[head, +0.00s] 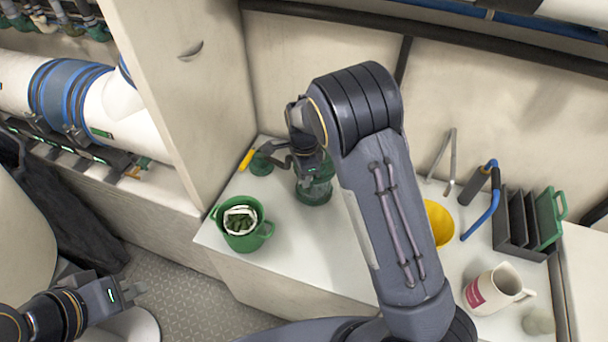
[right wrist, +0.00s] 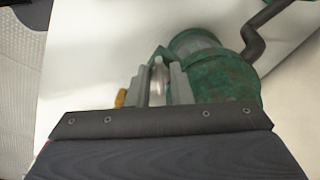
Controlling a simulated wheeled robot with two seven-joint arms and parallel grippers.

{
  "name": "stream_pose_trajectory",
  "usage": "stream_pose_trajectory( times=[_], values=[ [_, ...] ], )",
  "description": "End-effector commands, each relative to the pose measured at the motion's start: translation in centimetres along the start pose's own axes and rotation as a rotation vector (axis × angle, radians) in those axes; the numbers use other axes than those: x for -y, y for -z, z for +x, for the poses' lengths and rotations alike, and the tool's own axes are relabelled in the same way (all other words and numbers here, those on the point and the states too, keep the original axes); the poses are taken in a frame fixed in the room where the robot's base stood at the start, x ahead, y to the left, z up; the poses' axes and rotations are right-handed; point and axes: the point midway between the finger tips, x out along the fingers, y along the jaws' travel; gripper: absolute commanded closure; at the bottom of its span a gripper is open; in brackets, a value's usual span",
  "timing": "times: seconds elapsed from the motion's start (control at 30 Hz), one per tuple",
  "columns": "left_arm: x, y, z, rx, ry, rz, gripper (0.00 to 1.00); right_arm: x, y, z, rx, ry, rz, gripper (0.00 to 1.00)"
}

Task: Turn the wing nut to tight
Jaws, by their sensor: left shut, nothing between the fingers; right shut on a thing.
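A green pump-like body (head: 315,188) stands on the white counter, partly hidden behind my right arm. It also shows in the right wrist view (right wrist: 222,75), with a dark curved pipe or handle on it. My right gripper (head: 272,154) is at the body's left side. In the right wrist view its fingers (right wrist: 165,85) are shut on a small pale metal piece, seemingly the wing nut (right wrist: 158,76), beside the green body. Most of the nut is hidden by the fingers, so its angle cannot be told. My left gripper (head: 126,291) is shut and empty at lower left, above the floor.
A green bucket (head: 217,214) with a white liner stands on the counter's left. A yellow handle (head: 247,159) lies close to my right gripper. To the right are a yellow bowl (head: 439,222), a blue-handled tool (head: 483,213), a dark rack (head: 520,238) and a white jug (head: 497,289).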

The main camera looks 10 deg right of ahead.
Motion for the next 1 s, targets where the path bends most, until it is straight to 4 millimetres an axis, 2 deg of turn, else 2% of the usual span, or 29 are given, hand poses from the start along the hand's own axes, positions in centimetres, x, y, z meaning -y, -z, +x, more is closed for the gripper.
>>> stream_pose_trajectory(
  times=[0.07,0.1,0.23,0.67,0.83,1.0],
  values=[
    [0.0,0.01,-0.01,0.0,0.0,0.0,1.0,0.1,0.02,-0.09,-0.001,0.003,-0.001,1.0],
    [0.0,0.01,-0.01,0.0,0.0,0.0,1.0,0.09,0.02,-0.09,-0.001,0.003,-0.001,0.76],
    [0.0,0.0,-0.01,0.0,0.0,0.0,1.0,0.09,0.02,-0.08,-0.001,0.003,-0.001,0.6],
    [0.04,-0.04,0.08,0.0,0.0,0.0,1.0,0.15,0.12,-0.03,-0.001,0.005,-0.02,0.6],
    [0.22,-0.25,0.49,0.0,0.0,0.0,1.0,0.07,0.1,0.09,0.0,0.005,-0.177,0.6],
    [0.4,-0.44,0.87,0.0,0.0,0.0,1.0,-0.11,0.11,0.1,0.001,0.003,-0.468,0.6]
  ],
)
